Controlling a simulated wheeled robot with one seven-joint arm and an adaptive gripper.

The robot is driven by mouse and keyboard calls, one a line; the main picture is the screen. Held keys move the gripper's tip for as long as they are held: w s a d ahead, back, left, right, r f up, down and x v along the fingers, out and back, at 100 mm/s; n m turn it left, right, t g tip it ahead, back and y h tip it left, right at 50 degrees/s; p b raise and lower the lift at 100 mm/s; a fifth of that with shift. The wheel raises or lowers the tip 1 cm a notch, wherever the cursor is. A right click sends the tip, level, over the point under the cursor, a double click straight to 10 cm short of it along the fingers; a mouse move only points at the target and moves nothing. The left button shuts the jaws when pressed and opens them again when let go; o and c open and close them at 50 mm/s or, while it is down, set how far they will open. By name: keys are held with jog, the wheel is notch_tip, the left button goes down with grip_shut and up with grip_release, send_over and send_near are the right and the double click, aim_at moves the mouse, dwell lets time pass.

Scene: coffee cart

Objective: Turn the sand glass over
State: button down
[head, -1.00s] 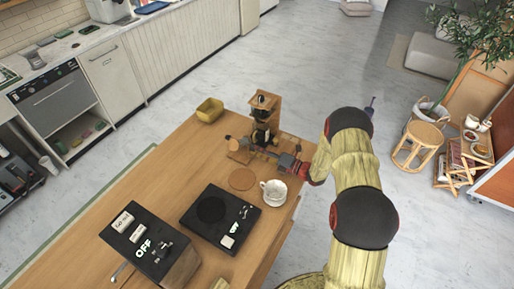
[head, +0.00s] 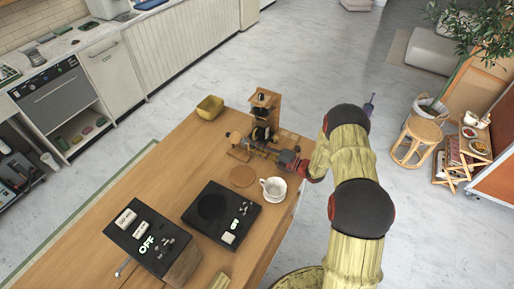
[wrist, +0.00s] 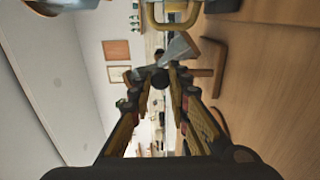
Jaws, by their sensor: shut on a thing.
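My gripper (head: 258,148) reaches in from the right, low over the far end of the wooden table, in front of a wooden stand. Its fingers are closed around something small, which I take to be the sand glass. In the wrist view, a pale grey cone-shaped piece (wrist: 178,48) shows just beyond the fingertips (wrist: 160,76), with a dark round piece between them. A tan rounded piece (head: 235,136) shows by the fingertips in the head view. The sand glass's outline and tilt are hard to make out, as the fingers hide much of it.
The wooden stand (head: 264,99) with dark parts is close behind my gripper. A white cup (head: 273,190), round coaster (head: 243,176), black scale (head: 219,212) and dark control box (head: 148,240) are nearer. A yellow bowl (head: 210,107) sits at the far left. The table's left side is clear.

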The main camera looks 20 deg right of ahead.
jog(key=shift+d, duration=0.1)
jog(key=c, duration=1.7)
grip_release()
jog(key=shift+c, duration=0.2)
jog(key=shift+o, duration=0.4)
jog(key=v, duration=1.2)
